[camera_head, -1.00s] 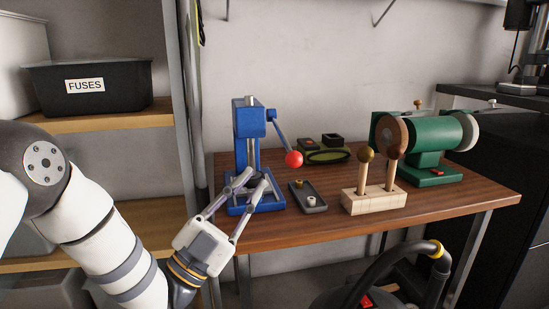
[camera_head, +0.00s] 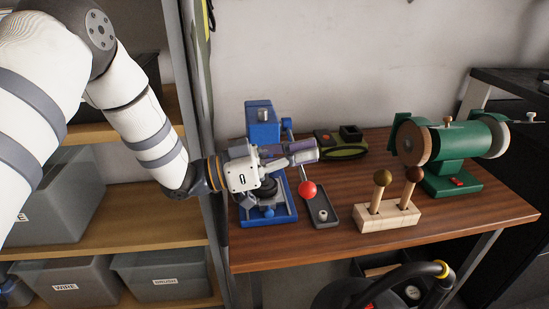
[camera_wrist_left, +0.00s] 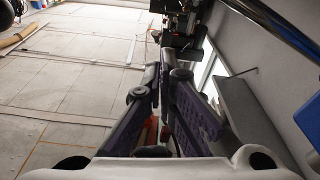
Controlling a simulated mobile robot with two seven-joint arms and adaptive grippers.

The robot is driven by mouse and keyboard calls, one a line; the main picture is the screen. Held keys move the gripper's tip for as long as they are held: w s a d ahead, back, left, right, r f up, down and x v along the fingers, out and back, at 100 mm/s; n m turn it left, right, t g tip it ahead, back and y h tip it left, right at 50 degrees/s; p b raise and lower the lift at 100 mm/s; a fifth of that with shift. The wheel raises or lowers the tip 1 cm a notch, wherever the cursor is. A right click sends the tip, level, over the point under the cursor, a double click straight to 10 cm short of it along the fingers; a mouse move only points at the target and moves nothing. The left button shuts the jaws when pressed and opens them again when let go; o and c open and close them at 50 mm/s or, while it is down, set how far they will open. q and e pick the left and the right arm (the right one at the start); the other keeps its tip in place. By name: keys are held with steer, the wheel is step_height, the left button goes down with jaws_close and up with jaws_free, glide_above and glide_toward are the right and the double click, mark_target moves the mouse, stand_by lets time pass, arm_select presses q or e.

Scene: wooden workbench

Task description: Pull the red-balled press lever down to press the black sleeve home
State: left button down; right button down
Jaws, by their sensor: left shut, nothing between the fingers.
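The blue press (camera_head: 262,128) stands at the left end of the bench. Its lever ends in a red ball (camera_head: 307,189), which shows to the right of the press base, in front of the small grey tray. My left gripper (camera_head: 313,152) reaches across the front of the press from the left, shut and empty. Its fingertips are above the ball and overlap the lever arm in the picture; I cannot tell whether they touch it. A dark round part shows below the gripper on the press; I cannot tell whether it is the black sleeve. My right gripper is not in view.
A grey tray (camera_head: 323,215) lies right of the press. A wooden block (camera_head: 388,216) with two upright handles and a green grinder (camera_head: 460,145) stand farther right. A shelf unit with grey bins (camera_head: 66,285) is at the left.

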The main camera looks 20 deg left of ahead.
arm_select(q)
steer(key=f, duration=0.2)
steer(key=s+f, duration=0.1)
steer(key=f, duration=0.1)
steer(key=shift+a, duration=0.25)
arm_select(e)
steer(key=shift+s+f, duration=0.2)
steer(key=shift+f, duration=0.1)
arm_select(q)
steer(key=shift+r, duration=0.1)
